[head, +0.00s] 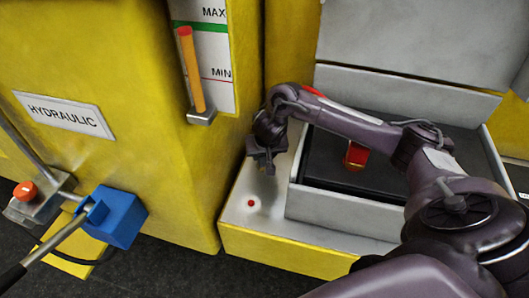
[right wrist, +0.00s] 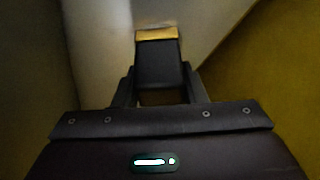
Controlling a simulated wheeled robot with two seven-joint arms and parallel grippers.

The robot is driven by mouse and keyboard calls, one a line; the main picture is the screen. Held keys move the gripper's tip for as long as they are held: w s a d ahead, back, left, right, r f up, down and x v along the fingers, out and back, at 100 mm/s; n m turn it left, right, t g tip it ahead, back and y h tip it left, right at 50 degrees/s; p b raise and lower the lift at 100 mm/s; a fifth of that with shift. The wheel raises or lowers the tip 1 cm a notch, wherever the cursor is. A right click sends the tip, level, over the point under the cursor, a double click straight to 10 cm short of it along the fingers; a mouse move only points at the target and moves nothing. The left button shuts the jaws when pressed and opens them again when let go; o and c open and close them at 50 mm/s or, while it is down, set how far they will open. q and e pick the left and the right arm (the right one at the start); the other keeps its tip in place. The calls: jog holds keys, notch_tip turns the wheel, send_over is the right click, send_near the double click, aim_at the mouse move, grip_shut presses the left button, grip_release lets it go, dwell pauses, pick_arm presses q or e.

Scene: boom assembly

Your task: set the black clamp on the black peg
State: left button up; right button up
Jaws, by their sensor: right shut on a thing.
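My right gripper (head: 264,163) points down in front of the yellow cabinet, above the pale ledge at the left end of the grey tray. In the right wrist view its two fingers (right wrist: 157,92) are shut on a dark block with a yellow-orange end, apparently the black clamp (right wrist: 158,65). In the head view the held thing is too small and dark to tell from the fingers. I cannot make out the black peg in either view. A small red spot (head: 250,203) shows on the pale ledge below the gripper. My left gripper is not in view.
The yellow cabinet (head: 180,190) stands close left of the gripper. A grey tray (head: 340,212) with a dark floor holds a red-orange piece (head: 356,155), under my right arm. A blue block (head: 118,216) and metal lever are at the lower left. Dark floor lies in front.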

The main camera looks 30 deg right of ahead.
jog(key=o, duration=1.3)
jog(key=shift+o, duration=0.2)
jog(key=shift+f, duration=0.1)
jog(key=p+v, duration=0.2)
jog(key=v, duration=0.5)
jog(key=shift+w+d, duration=0.1)
jog(key=shift+w, duration=0.05)
jog(key=shift+s+r+p, duration=0.3)
jog(key=shift+r+p, duration=0.05)
jog(key=shift+r, duration=0.15)
jog(key=shift+a+f, duration=0.1)
jog(key=shift+a, duration=0.1)
